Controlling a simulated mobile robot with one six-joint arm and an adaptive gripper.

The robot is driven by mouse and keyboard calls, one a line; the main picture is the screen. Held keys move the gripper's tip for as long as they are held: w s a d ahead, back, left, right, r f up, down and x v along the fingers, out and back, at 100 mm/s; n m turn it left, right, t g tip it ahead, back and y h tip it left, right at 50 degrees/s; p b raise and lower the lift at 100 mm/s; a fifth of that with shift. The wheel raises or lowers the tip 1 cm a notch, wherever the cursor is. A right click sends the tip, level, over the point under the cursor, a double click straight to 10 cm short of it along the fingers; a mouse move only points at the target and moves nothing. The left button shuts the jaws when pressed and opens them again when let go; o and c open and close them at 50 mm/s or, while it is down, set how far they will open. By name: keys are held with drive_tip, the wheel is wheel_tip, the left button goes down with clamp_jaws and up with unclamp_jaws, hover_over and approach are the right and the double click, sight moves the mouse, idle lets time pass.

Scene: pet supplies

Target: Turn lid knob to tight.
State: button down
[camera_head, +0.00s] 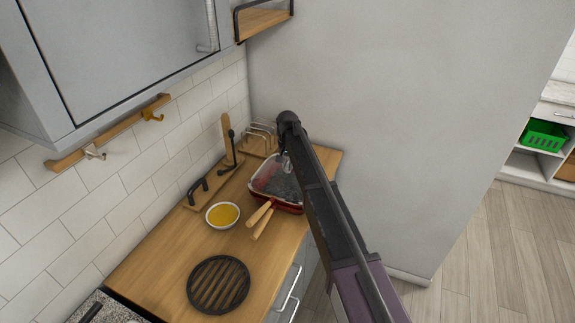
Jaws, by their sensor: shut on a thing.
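A red pan (263,187) with a pale rim stands near the back of the wooden counter. A greyish, glassy surface shows inside its rim, and it looks like a lid. My arm comes in from the lower right and bends down over the pan. My gripper (285,161) points down at the pan's far right part and is small and partly hidden by my arm. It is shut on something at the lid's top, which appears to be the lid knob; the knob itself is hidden. Any tight mark is too small to make out.
On the wooden counter (150,262) are a white bowl of yellow contents (222,215), two wooden handles (260,217), a round black trivet (218,285) and a wire rack (262,133). A grey cabinet (120,50) hangs above left. A grey wall (400,110) stands close on the right.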

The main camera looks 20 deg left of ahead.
drive_tip(key=shift+m, duration=1.1)
drive_tip(key=c, duration=0.6)
unclamp_jaws()
drive_tip(key=shift+n, duration=0.5)
